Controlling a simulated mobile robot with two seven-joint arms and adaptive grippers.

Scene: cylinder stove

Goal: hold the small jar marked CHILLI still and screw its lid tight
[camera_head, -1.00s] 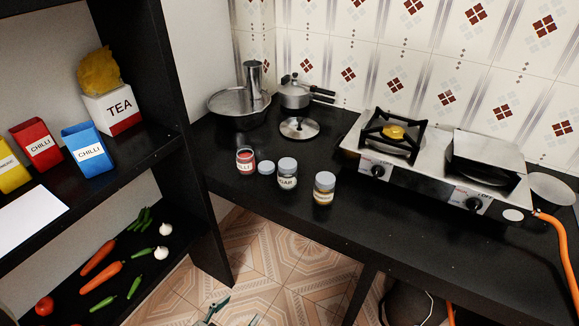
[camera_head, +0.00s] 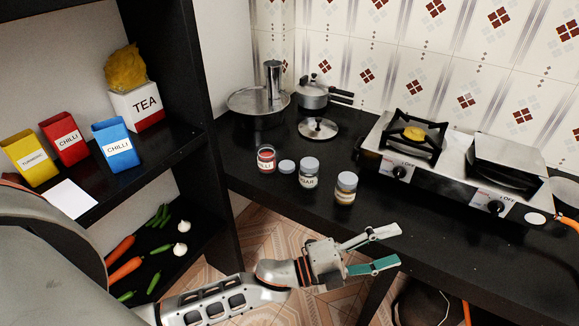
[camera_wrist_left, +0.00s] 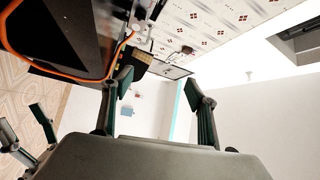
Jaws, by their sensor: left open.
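The small CHILLI jar (camera_head: 266,159) stands upright and open on the black counter, red inside, at the left end of a row of jars. A loose grey lid (camera_head: 287,167) lies flat just right of it. My left gripper (camera_head: 390,247) is open and empty in front of the counter's front edge, right of and nearer than the jars. Its two spread fingers also show in the left wrist view (camera_wrist_left: 160,82). My right gripper (camera_wrist_left: 28,130) shows at the left of that view, fingers apart and empty. The jar is not visible in the wrist view.
A SUGAR jar (camera_head: 309,173) and a yellow-filled jar (camera_head: 346,188) stand right of the lid. The stove (camera_head: 450,172) is to the right. A shelf upright (camera_head: 190,100) borders the left.

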